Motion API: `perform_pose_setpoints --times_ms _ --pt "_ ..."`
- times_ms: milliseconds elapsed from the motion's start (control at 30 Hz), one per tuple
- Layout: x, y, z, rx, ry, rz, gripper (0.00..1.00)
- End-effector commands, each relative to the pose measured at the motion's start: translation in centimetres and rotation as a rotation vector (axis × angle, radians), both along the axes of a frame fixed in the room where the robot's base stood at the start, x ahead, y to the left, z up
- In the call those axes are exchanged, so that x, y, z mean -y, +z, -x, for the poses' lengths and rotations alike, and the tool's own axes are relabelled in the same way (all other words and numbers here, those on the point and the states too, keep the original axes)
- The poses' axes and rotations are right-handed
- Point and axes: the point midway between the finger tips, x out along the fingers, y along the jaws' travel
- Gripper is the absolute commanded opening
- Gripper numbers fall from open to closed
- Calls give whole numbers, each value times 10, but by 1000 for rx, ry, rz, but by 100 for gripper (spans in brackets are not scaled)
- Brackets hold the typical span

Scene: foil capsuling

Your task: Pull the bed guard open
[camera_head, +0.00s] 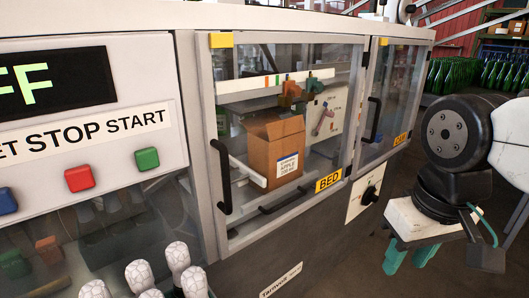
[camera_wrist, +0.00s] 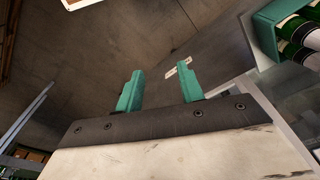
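The bed guard (camera_head: 325,85) is a glazed door in a grey frame on the machine's front, with a yellow BED label (camera_head: 329,180). It looks shut. A black upright handle (camera_head: 221,178) is at its left edge. A cardboard box (camera_head: 274,150) shows behind the glass. My gripper (camera_head: 408,258) is at the lower right, well apart from the guard and pointing down. Its two green fingers are spread with nothing between them, as the wrist view (camera_wrist: 160,90) also shows. The guard's handle is not visible in the wrist view.
A second glazed guard (camera_head: 396,85) with its own black handle (camera_head: 374,118) adjoins on the right. A panel with blue, red (camera_head: 79,178) and green buttons is on the left. White-topped bottles (camera_head: 138,277) stand at the lower left.

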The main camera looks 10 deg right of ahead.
Motion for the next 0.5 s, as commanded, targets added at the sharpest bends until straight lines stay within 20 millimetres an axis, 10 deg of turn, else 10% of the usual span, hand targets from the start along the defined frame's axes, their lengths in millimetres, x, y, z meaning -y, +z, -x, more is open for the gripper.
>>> perform_pose_setpoints --times_ms 267,500 --pt "-60 14 -66 -64 232 -13 38" --pt "-171 48 -170 48 519 -63 38"
